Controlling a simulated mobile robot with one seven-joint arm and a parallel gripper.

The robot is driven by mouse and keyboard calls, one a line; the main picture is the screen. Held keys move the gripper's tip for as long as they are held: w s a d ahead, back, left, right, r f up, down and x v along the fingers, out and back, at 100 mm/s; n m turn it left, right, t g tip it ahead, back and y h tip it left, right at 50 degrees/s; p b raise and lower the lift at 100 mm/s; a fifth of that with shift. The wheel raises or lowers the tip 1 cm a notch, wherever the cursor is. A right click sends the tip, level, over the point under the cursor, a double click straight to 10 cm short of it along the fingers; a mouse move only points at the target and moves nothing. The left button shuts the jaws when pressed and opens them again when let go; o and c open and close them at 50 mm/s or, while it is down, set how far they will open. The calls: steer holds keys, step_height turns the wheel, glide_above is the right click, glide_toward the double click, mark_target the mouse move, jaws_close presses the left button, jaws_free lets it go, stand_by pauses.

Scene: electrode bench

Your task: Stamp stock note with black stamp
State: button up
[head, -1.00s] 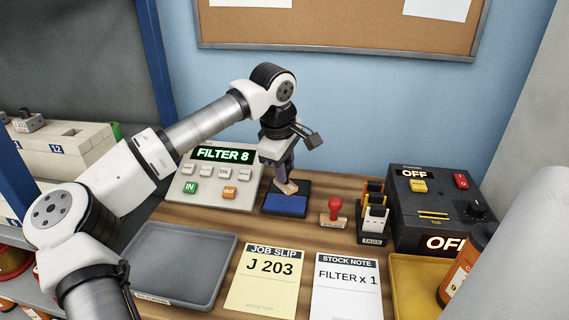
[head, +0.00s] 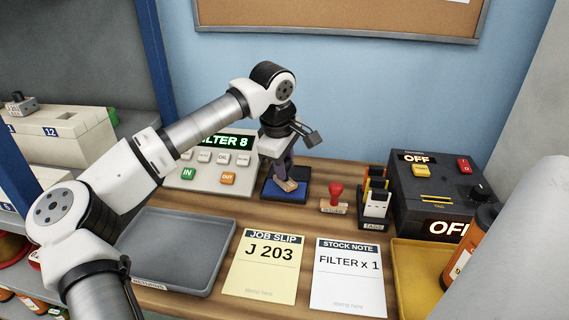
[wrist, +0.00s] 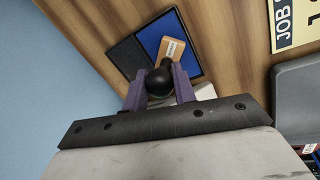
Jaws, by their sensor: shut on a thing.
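My gripper (head: 284,172) points down over the blue ink pad (head: 278,197) in its dark case. It is shut on the black stamp, whose wooden base (head: 288,186) shows below the fingers. In the wrist view the stamp's black knob (wrist: 158,82) sits between the purple fingers, with the wooden block (wrist: 172,48) over the blue pad. I cannot tell whether the block touches the pad. The white stock note (head: 348,280), reading "FILTER x 1", lies on the bench at the front right, with a faint "stamp here" at its bottom.
The yellow job slip (head: 262,265) lies left of the note. A red-handled stamp (head: 335,197) stands right of the pad, beside a tag rack (head: 376,222). A grey tray (head: 150,283) is at left, a yellow tray (head: 408,290) at right. A button panel (head: 207,174) stands behind.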

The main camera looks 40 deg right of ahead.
steer(key=shift+f+b, duration=0.35)
steer(key=shift+f, duration=0.3)
stand_by(1.3)
steer(key=shift+r, duration=0.15)
steer(key=shift+w+d+p+v, duration=0.1)
steer(key=shift+d+p+v, duration=0.15)
steer(key=shift+p+v, duration=0.75)
steer(key=shift+w+d+p+v, duration=0.1)
steer(key=shift+d+p+v, duration=0.1)
steer(key=shift+p+v, duration=0.8)
steer(key=shift+w+d+p+v, duration=0.1)
steer(key=shift+d+p+v, duration=0.3)
steer(key=shift+v, duration=0.95)
steer(key=shift+a+r, duration=0.15)
